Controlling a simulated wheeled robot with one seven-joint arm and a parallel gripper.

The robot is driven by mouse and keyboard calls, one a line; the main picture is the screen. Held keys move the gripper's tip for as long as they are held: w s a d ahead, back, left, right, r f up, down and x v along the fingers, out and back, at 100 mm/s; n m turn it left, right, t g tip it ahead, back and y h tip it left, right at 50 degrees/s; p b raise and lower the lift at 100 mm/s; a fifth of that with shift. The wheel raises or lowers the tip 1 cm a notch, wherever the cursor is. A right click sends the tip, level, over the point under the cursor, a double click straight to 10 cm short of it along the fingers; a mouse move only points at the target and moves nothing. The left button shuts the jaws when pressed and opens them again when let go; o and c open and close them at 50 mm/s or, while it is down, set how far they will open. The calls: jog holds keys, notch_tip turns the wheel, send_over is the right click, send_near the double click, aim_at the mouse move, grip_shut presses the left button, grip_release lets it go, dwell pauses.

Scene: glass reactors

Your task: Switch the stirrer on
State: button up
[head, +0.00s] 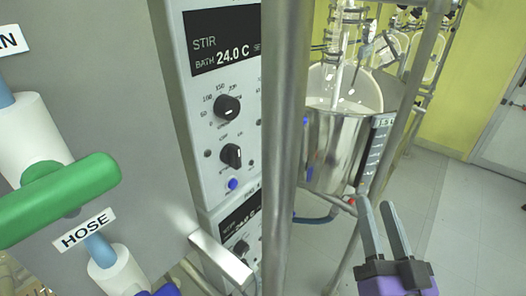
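The control panel (194,112) stands left of centre in the head view, tilted in the picture. Its dark display (222,40) reads "STIR" and "BATH 24.0 C"; more text at its right edge is cut off by a post. Below it are a black upper dial (227,107) with a numbered scale, a black lower knob (231,155) and a blue button (233,184). The small lettering is too small to read. My gripper (375,202) is at the lower right, fingers apart and empty, right of the panel and clear of it.
A metal post (285,150) stands between the panel and my gripper. Behind it is a steel bath vessel (335,150) in a tube frame. A second panel (240,222) sits below. A green valve handle (62,198) and HOSE label (82,230) are at left. Floor is clear at right.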

jog(key=w+a+r+n+g+y, duration=0.2)
jog(key=w+a+r+n+y, duration=0.5)
jog(key=w+a+r+y, duration=0.15)
jog(key=n+g+y, duration=0.5)
jog(key=n+g, duration=0.2)
jog(key=g, duration=0.1)
send_near(239, 150)
jog(key=x, duration=0.2)
jog(key=shift+p+x, duration=0.75)
jog(key=shift+x, duration=2.95)
jog(key=shift+r, duration=0.15)
grip_shut()
